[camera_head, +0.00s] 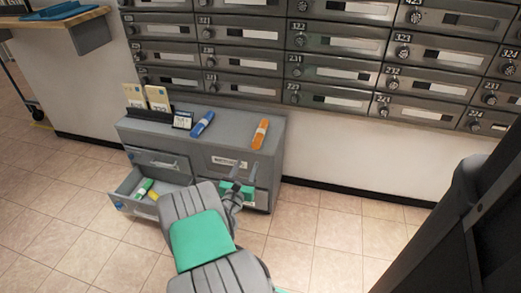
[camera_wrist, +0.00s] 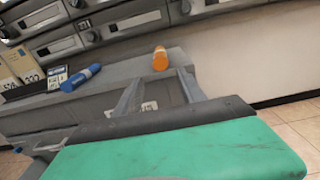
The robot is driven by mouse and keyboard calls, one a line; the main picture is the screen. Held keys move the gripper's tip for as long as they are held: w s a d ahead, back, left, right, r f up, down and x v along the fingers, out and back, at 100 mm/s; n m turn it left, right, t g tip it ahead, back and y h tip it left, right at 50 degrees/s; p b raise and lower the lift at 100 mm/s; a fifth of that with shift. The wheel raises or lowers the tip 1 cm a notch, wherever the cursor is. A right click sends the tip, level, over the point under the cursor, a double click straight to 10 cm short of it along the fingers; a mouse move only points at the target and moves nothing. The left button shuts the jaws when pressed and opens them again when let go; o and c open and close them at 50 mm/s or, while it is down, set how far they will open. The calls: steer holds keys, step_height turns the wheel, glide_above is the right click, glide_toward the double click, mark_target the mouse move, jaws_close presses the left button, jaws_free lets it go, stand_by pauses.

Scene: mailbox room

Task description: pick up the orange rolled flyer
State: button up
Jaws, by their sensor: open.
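The orange rolled flyer (camera_head: 260,134) lies on the right part of the top of a low grey cabinet (camera_head: 230,123). In the wrist view the orange rolled flyer (camera_wrist: 160,58) shows end-on, beyond my fingers. My gripper (camera_head: 243,170) is in front of the cabinet, below its top edge and apart from the flyer. In the wrist view my gripper (camera_wrist: 158,85) has its two fingers spread with nothing between them. No part of the flyer's near end is hidden by the fingers.
A blue rolled flyer (camera_head: 202,124) lies left of the orange one. Yellow cards (camera_head: 158,98) and a small dark sign (camera_head: 183,120) stand farther left. A lower drawer (camera_head: 128,203) is open with rolls inside. Mailboxes (camera_head: 240,60) line the wall behind. Floor is clear at right.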

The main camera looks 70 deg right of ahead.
mark_target(255, 145)
steer(key=d, duration=0.4)
steer(key=w+d+b, duration=0.1)
steer(key=d, duration=0.3)
steer(key=w+d, duration=0.1)
steer(key=d, duration=0.3)
steer(key=shift+w+d+r, duration=0.1)
steer(key=shift+d, duration=0.3)
jaws_close()
stand_by(1.2)
